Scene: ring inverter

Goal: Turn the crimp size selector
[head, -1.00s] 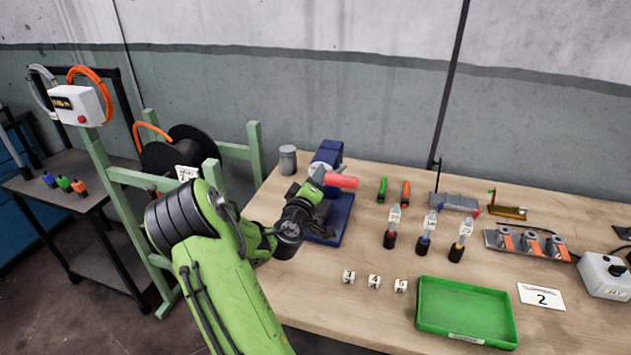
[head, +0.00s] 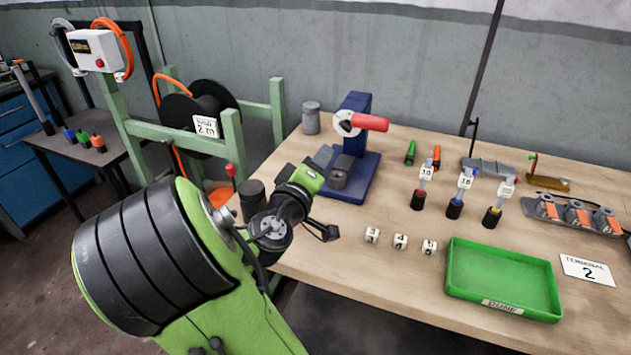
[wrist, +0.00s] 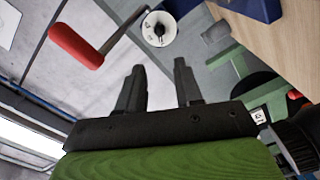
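The crimp press (head: 355,105) is blue and stands at the back left of the workbench. On it are a round white dial (head: 346,123) with a dark centre, seemingly the crimp size selector, and a red handle (head: 371,122). In the wrist view the dial (wrist: 159,28) lies beyond my fingertips, with the red handle (wrist: 75,47) to its left. My gripper (wrist: 159,66) is open, with nothing between its fingers, apart from the dial. In the head view my fingers are hard to make out against the press's dark lower parts.
Several tools and marked cubes (head: 400,241) stand on the workbench (head: 350,250), with a green tray (head: 505,280) at front right. A grey can (head: 311,118) is left of the press. A green reel stand (head: 200,150) is close to my arm's left.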

